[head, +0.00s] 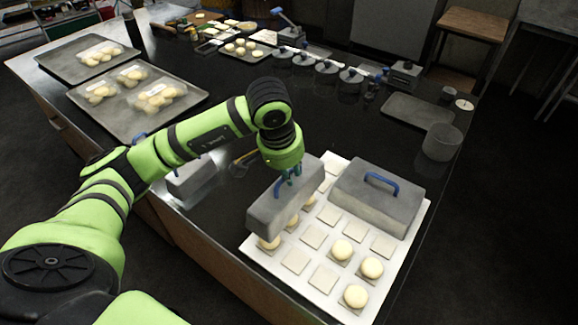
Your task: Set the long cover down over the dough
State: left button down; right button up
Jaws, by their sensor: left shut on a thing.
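The long cover (283,212) is a narrow grey box with a blue handle. My left gripper (289,178) is shut on that handle from above. The cover hangs over the left side of a white board (257,249) marked with square pads. Pale dough balls (268,243) show below its lower edge and along its right side, so it looks slightly raised; the exact gap is unclear. Other dough balls (342,249) sit uncovered on pads at the front right. A wider grey cover (370,208) with a blue handle rests on the board's back right. My right gripper is out of view.
Another grey cover (190,181) stands on the dark table left of the board, partly behind my arm. Trays (128,118) with bagged dough lie at the back left.

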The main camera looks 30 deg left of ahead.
aim_at(289, 194)
pick_arm(q)
notch_tip(289, 194, down, 2)
jog(key=shift+f+b, duration=0.1)
jog(key=shift+b, duration=0.25)
jog(key=shift+f+b, duration=0.3)
jog(key=shift+f, duration=0.5)
notch_tip(289, 194, down, 4)
jog(key=b, duration=0.5)
jog(key=shift+f, duration=0.25)
jog(key=shift+f+b, duration=0.4)
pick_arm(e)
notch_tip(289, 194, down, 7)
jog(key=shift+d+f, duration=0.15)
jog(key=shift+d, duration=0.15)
pick_arm(q)
jog(key=shift+f+b, duration=0.5)
jog(key=shift+b, duration=0.1)
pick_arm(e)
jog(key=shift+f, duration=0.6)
pick_arm(q)
jog(key=c, duration=1.1)
grip_release()
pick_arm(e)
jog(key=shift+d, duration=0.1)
pick_arm(q)
jog(key=shift+r, duration=0.1)
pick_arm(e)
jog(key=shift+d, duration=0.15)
